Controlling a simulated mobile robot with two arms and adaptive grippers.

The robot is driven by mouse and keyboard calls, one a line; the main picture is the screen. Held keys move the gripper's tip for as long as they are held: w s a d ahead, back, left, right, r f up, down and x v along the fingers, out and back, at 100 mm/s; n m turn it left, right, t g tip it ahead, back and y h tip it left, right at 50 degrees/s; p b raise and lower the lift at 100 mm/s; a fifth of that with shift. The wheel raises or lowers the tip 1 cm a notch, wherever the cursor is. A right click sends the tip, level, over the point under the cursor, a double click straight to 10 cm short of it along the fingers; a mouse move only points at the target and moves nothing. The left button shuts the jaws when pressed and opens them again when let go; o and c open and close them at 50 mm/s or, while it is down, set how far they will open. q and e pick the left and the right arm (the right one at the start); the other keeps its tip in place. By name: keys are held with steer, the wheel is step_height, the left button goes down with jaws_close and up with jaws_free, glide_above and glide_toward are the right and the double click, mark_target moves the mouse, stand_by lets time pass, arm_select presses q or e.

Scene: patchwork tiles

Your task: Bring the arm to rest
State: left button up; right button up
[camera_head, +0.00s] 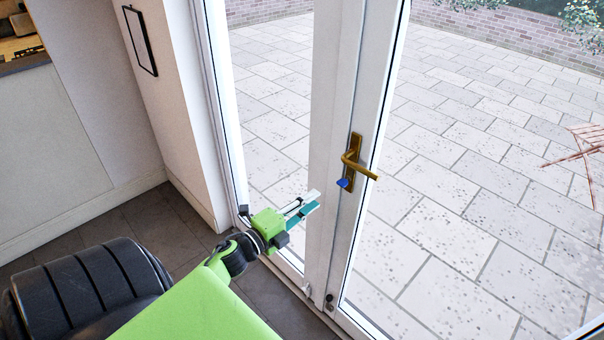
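My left gripper (314,200) is at the end of my green arm. Its two slim fingers, one pale and one teal, lie roughly side by side with a narrow gap between them. Nothing shows between the fingers. The fingertips point up and right toward the white door frame, just left of and below the brass door handle (359,169) in the picture. I cannot tell how far they are from the frame. My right gripper is not in view.
The glazed white door (349,232) appears closed, with a blue piece (345,184) under its handle. A pale wall (172,110) with a black frame (140,40) stands at the left. Paved patio and a slatted wooden chair (588,140) show through the glass.

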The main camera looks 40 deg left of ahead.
arm_select(q)
steer(key=shift+s, duration=0.4)
steer(key=s+d+f+n+g+y+b, duration=0.1)
steer(key=s+f+n+g, duration=0.25)
steer(key=f, duration=0.85)
steer(key=s+d+f+n+g+y+b, duration=0.15)
steer(key=s+f+n, duration=0.25)
steer(key=f, duration=0.8)
steer(key=s+d+f+n+g, duration=0.1)
steer(key=s+f+n+g, duration=0.25)
steer(key=f, duration=0.85)
steer(key=s+d+f+n+g, duration=0.1)
steer(key=s+d+f, duration=0.3)
steer(key=s, duration=0.5)
steer(key=s+d+f+n+g+b, duration=0.1)
steer(key=s+d+f+g, duration=0.3)
steer(key=s+f, duration=0.5)
steer(key=s+d+f+n+g+b, duration=0.1)
steer(key=s+d+f+n+g, duration=0.2)
steer(key=s+f, duration=0.4)
steer(key=s+d+h, duration=0.1)
steer(key=s, duration=0.3)
steer(key=shift+s, duration=0.2)
steer(key=shift+d+f+g, duration=0.1)
steer(key=shift+g, duration=0.15)
